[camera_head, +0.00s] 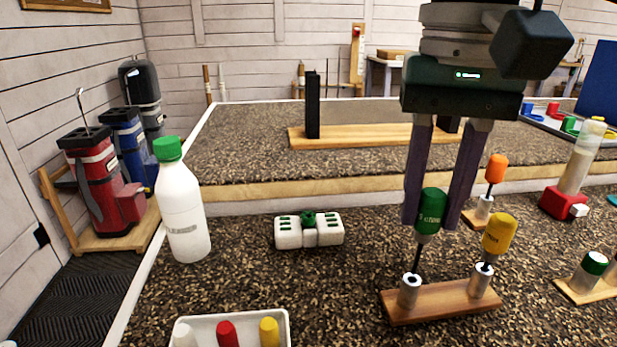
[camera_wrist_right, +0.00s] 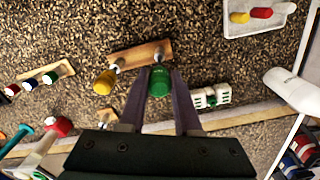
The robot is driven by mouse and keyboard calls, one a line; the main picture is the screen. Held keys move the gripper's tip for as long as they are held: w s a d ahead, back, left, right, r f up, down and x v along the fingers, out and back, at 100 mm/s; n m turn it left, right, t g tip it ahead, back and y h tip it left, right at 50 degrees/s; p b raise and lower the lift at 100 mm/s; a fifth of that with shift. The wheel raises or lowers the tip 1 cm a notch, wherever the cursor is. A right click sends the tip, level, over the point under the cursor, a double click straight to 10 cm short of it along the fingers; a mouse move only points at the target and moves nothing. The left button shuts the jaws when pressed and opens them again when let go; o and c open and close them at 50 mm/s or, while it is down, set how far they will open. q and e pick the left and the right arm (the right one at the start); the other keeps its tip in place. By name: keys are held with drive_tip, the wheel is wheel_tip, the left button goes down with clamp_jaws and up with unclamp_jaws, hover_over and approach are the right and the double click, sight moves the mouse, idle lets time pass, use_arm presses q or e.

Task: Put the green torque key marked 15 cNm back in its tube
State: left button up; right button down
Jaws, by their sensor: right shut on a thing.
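My right gripper (camera_head: 430,226) is shut on the green torque key (camera_head: 432,208), gripping its green handle, whose white marking is only partly legible. The key hangs slightly tilted, thin dark shaft downward, over the left metal tube (camera_head: 409,294) of a small wooden block (camera_head: 440,305). The shaft's lower end meets the tube's mouth in the picture; I cannot tell whether it is inside. The handle is well above the tube. The right wrist view also shows the green handle (camera_wrist_right: 159,82) between the fingers. My left gripper is not in view.
A yellow key (camera_head: 498,234) stands in the block's right tube, close by. An orange key (camera_head: 496,168) stands behind it. A white bottle (camera_head: 184,215), a white-green box (camera_head: 309,232) and a white tray (camera_head: 286,325) lie to the left. Mat between box and block is clear.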

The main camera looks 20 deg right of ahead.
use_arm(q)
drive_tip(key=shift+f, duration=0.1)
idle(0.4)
use_arm(e)
drive_tip(key=shift+s+n+g, duration=0.1)
drive_tip(key=shift+n+g, duration=0.2)
drive_tip(key=shift+n, duration=0.1)
use_arm(q)
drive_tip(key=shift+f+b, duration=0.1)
drive_tip(key=shift+b, duration=0.5)
idle(0.8)
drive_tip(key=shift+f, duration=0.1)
use_arm(e)
drive_tip(key=shift+f, duration=0.25)
drive_tip(key=shift+a+f+b, duration=0.1)
drive_tip(key=shift+f+b, duration=0.2)
drive_tip(key=shift+b, duration=0.1)
drive_tip(key=shift+r, duration=0.15)
drive_tip(key=shift+r, duration=0.15)
drive_tip(key=shift+r, duration=0.15)
